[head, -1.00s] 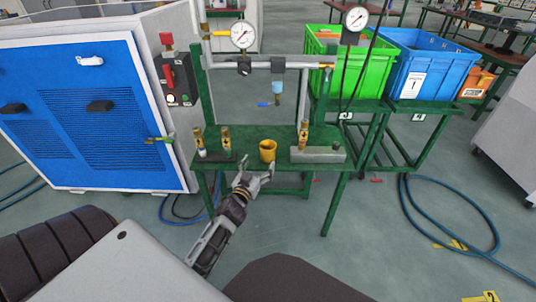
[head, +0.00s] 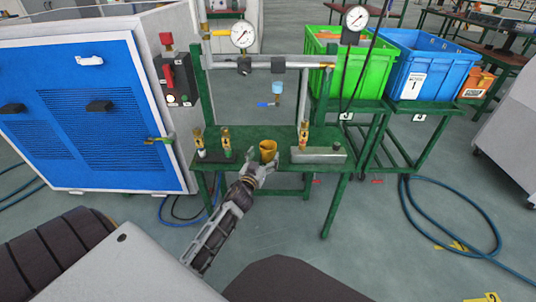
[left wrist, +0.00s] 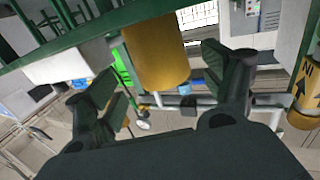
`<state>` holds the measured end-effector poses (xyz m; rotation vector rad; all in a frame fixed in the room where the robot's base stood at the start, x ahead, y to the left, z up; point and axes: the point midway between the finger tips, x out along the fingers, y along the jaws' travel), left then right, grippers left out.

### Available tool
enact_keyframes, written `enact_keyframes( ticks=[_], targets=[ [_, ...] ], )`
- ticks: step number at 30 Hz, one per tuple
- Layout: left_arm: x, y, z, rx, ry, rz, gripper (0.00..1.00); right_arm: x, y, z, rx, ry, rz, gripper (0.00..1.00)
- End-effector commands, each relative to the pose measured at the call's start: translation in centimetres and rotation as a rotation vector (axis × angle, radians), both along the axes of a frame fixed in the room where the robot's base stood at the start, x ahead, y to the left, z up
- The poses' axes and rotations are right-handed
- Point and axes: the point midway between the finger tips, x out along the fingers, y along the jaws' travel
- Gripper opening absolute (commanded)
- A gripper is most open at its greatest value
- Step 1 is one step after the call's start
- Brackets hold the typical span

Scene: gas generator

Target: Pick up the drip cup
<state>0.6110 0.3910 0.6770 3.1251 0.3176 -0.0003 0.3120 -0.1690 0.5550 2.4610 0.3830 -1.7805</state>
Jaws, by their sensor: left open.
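The drip cup (head: 268,150) is a small yellow cup standing upright near the front middle of the green table (head: 240,140). My left gripper (head: 261,167) is open at the table's front edge, just in front of the cup, with its fingers pointing at it. In the left wrist view the cup (left wrist: 156,55) fills the upper middle, between and beyond the two open fingertips of the gripper (left wrist: 170,85). I cannot tell if either finger touches it. My right gripper is in neither view.
Brass fittings (head: 225,141) stand left of the cup. A grey block (head: 318,154) with a brass fitting (head: 304,135) lies to its right. Grey pipes with a gauge (head: 243,34) rise above the table. A blue-doored cabinet (head: 85,115) stands at left, and green (head: 345,75) and blue (head: 420,75) crates at right.

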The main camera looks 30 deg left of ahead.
Motion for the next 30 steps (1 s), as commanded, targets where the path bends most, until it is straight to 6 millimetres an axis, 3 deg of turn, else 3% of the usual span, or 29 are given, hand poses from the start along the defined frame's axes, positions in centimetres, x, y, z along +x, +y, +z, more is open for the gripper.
enact_keyframes(
  ticks=[8,17,30],
  targets=[
    [0.4,0.1,0.0,0.001,-0.001,-0.001,0.83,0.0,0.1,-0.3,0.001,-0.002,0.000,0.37],
    [2.6,0.7,-0.1,0.003,-0.001,-0.001,0.83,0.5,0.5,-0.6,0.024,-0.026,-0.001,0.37],
    [5.0,1.2,-0.1,0.001,-0.001,0.000,0.83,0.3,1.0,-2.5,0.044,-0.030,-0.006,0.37]
  ],
)
